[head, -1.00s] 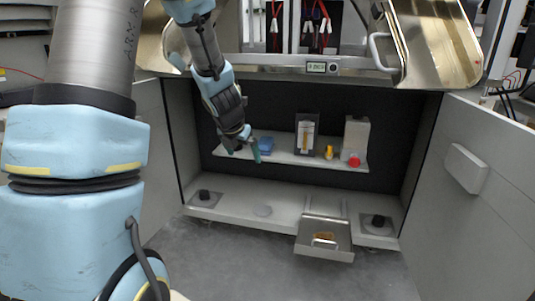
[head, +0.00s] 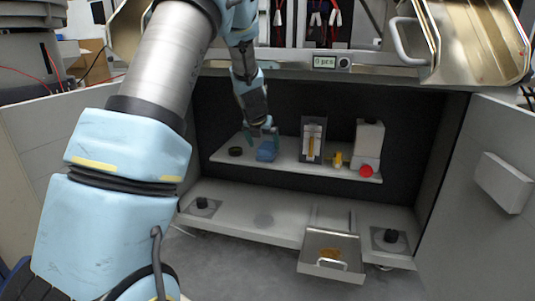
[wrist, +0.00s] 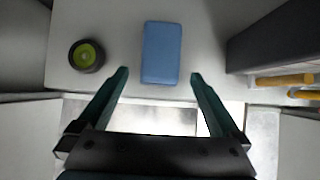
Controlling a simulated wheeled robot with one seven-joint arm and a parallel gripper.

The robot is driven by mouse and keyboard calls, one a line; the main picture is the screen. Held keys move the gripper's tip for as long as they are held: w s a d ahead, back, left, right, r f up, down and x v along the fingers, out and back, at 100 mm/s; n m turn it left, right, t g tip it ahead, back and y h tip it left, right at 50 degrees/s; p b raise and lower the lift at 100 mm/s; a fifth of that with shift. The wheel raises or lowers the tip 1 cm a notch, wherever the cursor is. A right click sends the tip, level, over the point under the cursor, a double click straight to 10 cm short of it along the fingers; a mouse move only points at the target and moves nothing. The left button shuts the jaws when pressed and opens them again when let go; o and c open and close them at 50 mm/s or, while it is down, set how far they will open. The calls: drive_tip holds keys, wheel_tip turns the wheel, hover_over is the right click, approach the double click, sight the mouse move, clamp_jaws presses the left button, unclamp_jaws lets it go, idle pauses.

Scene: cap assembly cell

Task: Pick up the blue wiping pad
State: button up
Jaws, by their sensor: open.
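The blue wiping pad (head: 266,151) lies on the upper shelf inside the open cabinet, toward its left part. In the wrist view the pad (wrist: 162,52) is a flat blue block on the pale shelf, ahead of my fingertips and roughly centred between them. My gripper (wrist: 158,75) is open and empty, one green finger to each side of the pad's near end line. In the head view my gripper (head: 264,132) is at the pad, and its fingers partly cover it. I cannot tell the exact height of the fingertips above the shelf.
A black round container with a green inside (wrist: 87,55) stands left of the pad. An open drawer (head: 330,268) juts out below.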

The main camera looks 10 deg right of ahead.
sight(268, 145)
drive_tip(key=shift+w+d, duration=0.45)
drive_tip(key=shift+w, duration=0.4)
drive_tip(key=b+x, duration=0.3)
drive_tip(key=x, duration=0.2)
drive_tip(key=shift+w, duration=0.1)
drive_tip(key=c, duration=1.3)
drive_tip(key=shift+r, duration=0.2)
drive_tip(key=shift+r+p, duration=0.45)
drive_tip(key=shift+p, duration=0.3)
drive_tip(key=shift+r, duration=0.15)
